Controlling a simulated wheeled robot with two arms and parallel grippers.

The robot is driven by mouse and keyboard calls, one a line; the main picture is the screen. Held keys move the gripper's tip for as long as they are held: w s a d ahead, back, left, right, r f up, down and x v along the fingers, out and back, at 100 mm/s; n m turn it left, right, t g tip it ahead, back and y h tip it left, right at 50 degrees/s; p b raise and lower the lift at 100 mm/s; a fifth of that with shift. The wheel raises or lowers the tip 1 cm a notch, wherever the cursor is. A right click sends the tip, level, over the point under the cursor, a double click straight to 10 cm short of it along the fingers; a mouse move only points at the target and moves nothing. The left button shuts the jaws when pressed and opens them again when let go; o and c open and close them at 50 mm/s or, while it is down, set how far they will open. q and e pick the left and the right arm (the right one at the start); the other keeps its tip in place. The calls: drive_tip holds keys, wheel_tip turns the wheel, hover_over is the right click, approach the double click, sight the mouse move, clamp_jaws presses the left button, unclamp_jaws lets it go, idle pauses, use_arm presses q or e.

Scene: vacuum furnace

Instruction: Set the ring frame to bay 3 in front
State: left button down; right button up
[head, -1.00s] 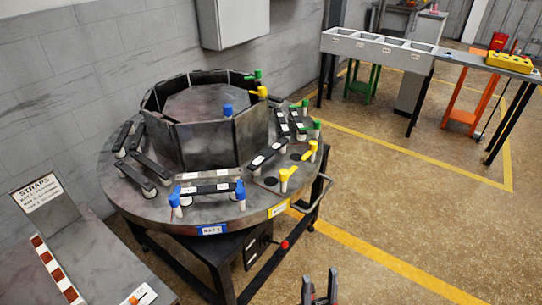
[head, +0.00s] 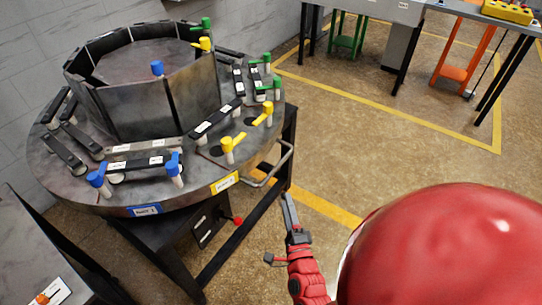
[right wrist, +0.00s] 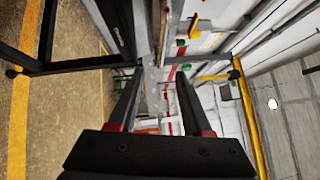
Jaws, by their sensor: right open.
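The ring frame (head: 205,190) is a round dark metal table. A blue label reading bay 1 (head: 145,211) is on its front rim. A yellow label (head: 224,183), apparently bay 2, is to the right. Green clamps (head: 277,88) stand at the far right; no bay 3 label is readable. A grey bar handle (head: 284,158) sticks out at the right of the rim. My right gripper (head: 288,205) is open and empty, in front of and below the handle, apart from it. Its two spread fingers (right wrist: 158,82) show in the right wrist view. My left gripper is out of view.
A red-knobbed lever (head: 237,220) sits on the black stand (head: 200,255) under the ring. A dark side table (head: 40,250) is at lower left. A bench with a yellow button box (head: 507,11) is at the back right. Floor right of the ring is clear.

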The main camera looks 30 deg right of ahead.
drive_tip(key=p+x, duration=0.2)
drive_tip(key=x, duration=1.4)
drive_tip(key=shift+w+d+r, duration=0.15)
drive_tip(key=shift+w+r, duration=0.1)
drive_tip(key=shift+w, duration=0.1)
clamp_jaws()
idle(0.6)
